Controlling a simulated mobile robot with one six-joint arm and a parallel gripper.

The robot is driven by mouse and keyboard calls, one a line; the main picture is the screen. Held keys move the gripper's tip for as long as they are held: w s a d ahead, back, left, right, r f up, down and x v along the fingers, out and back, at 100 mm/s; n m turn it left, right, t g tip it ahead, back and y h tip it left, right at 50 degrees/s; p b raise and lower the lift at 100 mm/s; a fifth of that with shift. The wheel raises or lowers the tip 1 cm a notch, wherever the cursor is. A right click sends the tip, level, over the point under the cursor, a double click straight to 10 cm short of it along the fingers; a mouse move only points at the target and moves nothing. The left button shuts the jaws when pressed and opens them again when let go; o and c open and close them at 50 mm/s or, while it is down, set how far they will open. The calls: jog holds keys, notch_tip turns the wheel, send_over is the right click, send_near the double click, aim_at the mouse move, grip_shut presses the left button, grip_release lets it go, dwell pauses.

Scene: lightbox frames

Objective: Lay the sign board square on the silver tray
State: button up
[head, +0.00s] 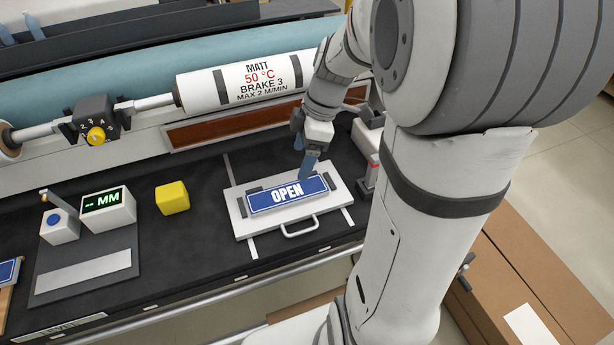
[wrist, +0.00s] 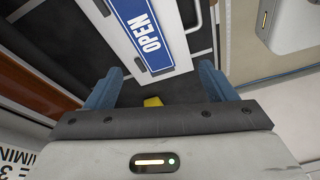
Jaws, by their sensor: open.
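The blue sign board (head: 287,203) with white OPEN lettering lies flat on the light grey tray (head: 250,228), between dark stops. Its long edges look about parallel to the tray's front edge. The tray has a loop handle at the front. My gripper (head: 307,172) is just behind the board's right half, jaws open; the head view does not show clearly whether it touches. In the wrist view the board (wrist: 134,22) lies beyond the open fingers (wrist: 160,85), with nothing between them.
A yellow block (head: 172,198) and a digital readout (head: 107,208) stand left of the tray on the dark bench. A printed white roller (head: 245,80) runs behind.

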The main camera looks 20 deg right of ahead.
jog(key=s+a+r+m+t+h, duration=0.1)
jog(key=s+m, duration=0.5)
jog(key=m, duration=0.1)
jog(key=s+a+r+m+t+h, duration=0.1)
jog(key=s+a+r+m+h, duration=0.1)
jog(key=s+m, duration=0.3)
jog(key=shift+s+r+m+t+h, duration=0.3)
jog(key=shift+s+m+t, duration=0.1)
jog(key=shift+m, duration=1)
